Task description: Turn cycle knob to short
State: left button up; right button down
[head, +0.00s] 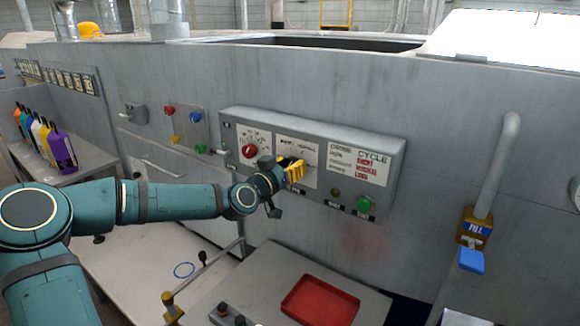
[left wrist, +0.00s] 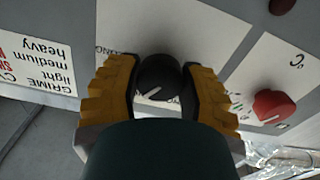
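The grey control panel (head: 312,165) on the machine wall carries a red knob (head: 249,151) at left, and a chart listing cycle short, normal and long at right. My left gripper (head: 293,169), with yellow fingers, is at the panel's middle white plate (head: 297,150) and hides the knob there in the head view. In the left wrist view the black cycle knob (left wrist: 158,82) sits between the fingers of my left gripper (left wrist: 160,88), with no clear gap on either side. The knob has a white pointer mark. My right gripper is not in view.
A green button (head: 364,203) sits at the panel's lower right. A red tray (head: 320,300) lies on the surface below. A grey pipe with a blue FILL part (head: 471,259) stands at right. Several coloured bottles (head: 60,150) stand on a shelf at left.

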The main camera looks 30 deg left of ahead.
pick_arm(q)
jog(key=shift+n, duration=0.3)
jog(key=shift+c, duration=0.4)
jog(key=shift+n, duration=0.9)
jog(key=n, duration=0.3)
jog(key=shift+n, duration=0.3)
jog(key=n, duration=0.5)
jog(key=shift+n, duration=0.3)
jog(key=o, duration=1.2)
jog(key=shift+d, duration=0.1)
